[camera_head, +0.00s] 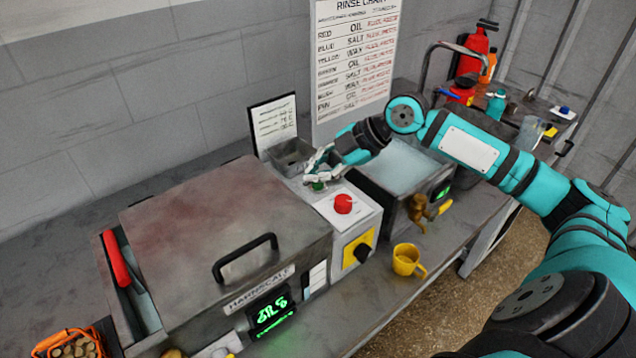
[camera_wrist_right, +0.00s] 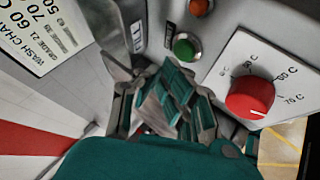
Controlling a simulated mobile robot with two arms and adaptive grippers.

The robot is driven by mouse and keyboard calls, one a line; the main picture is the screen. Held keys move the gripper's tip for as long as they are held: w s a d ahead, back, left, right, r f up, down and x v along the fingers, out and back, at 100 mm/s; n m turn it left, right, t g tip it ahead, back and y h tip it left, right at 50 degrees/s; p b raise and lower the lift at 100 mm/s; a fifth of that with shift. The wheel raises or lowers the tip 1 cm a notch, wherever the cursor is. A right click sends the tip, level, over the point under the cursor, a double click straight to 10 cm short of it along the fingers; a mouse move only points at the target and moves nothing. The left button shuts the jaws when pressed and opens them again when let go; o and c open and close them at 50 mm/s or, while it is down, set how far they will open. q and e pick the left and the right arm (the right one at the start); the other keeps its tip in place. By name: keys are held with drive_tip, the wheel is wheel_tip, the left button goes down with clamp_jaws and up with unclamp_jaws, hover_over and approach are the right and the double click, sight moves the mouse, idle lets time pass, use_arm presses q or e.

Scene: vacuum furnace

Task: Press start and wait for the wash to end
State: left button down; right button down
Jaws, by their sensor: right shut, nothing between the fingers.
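The washer (camera_head: 215,235) has its steel lid down, with a black handle on top. Its green-lit display (camera_head: 270,311) is on the front; I cannot read it surely. In the right wrist view a green round button (camera_wrist_right: 187,46) sits on the grey panel, with an orange-red button (camera_wrist_right: 201,6) beyond it. A red dial (camera_wrist_right: 250,97) with temperature marks is to their right; it also shows in the head view (camera_head: 343,204). My right gripper (camera_head: 320,166) is shut and empty just above the panel. Its fingers (camera_wrist_right: 165,88) are close to the green button; contact is unclear.
A water-filled tank (camera_head: 408,166) stands right of the panel, with a brass tap on its front. A yellow mug (camera_head: 407,261) stands near the bench edge. A red-handled tool (camera_head: 117,262) lies left of the lid. A rinse chart (camera_head: 355,65) hangs behind.

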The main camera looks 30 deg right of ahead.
sight(318, 186)
drive_tip(key=shift+f, duration=0.4)
drive_tip(key=shift+f, duration=0.4)
idle(0.4)
idle(0.4)
drive_tip(key=shift+r+p, duration=0.6)
drive_tip(key=shift+r, duration=0.25)
wheel_tip(318, 186, up, 5)
drive_tip(key=p, duration=0.4)
drive_tip(key=shift+r+p, duration=0.1)
drive_tip(key=shift+p, duration=0.2)
drive_tip(key=shift+f, duration=0.2)
